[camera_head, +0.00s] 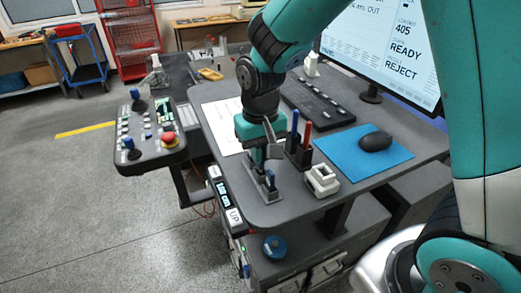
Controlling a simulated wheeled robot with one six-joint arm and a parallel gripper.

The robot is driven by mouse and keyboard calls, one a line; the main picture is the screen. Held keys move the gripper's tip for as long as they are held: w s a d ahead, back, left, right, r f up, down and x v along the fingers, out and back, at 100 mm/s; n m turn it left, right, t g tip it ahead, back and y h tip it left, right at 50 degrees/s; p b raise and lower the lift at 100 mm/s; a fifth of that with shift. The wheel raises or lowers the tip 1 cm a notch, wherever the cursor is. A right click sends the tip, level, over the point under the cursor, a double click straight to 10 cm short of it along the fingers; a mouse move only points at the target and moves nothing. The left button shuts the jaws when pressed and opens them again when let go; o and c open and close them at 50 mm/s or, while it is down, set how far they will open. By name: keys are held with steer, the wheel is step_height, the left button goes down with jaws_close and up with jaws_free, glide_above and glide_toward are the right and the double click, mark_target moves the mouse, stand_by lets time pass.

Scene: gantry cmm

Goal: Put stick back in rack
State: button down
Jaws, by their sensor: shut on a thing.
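My gripper (264,157) points down over the front left part of the desk, directly above a small dark grey rack (262,192). It is shut on a small stick, which the fingers mostly hide. A small blue piece (270,179) shows just below the fingertips, at the rack; I cannot tell whether it is the held stick or another one standing in the rack. How far the held stick is inside a slot cannot be made out.
A pen holder (298,155) with blue and red pens stands close right of my gripper. A control panel (150,135) stands left.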

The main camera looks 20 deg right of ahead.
steer(key=shift+f+b, duration=0.75)
steer(key=shift+f, duration=0.4)
steer(key=c, duration=1.1)
jaws_free()
step_height(320, 180, up, 18)
steer(key=f+b, duration=0.1)
steer(key=b, duration=0.2)
steer(key=s+a+f+n+y+b, duration=0.1)
steer(key=s+f+n, duration=0.1)
steer(key=s, duration=0.4)
steer(key=s+a+f+n+y+b, duration=0.1)
steer(key=s+a+f+n, duration=0.1)
steer(key=s+f, duration=0.2)
steer(key=s+a+f+n+y, duration=0.1)
steer(key=s+f+n+y, duration=0.1)
steer(key=s, duration=0.6)
steer(key=shift+s+a+f+n+b, duration=0.1)
steer(key=shift+a+f+n+b, duration=0.15)
steer(key=shift+f, duration=0.25)
steer(key=shift+s+a+f+n+b, duration=0.1)
steer(key=shift+f+n+b, duration=0.05)
steer(key=shift+f+n, duration=0.3)
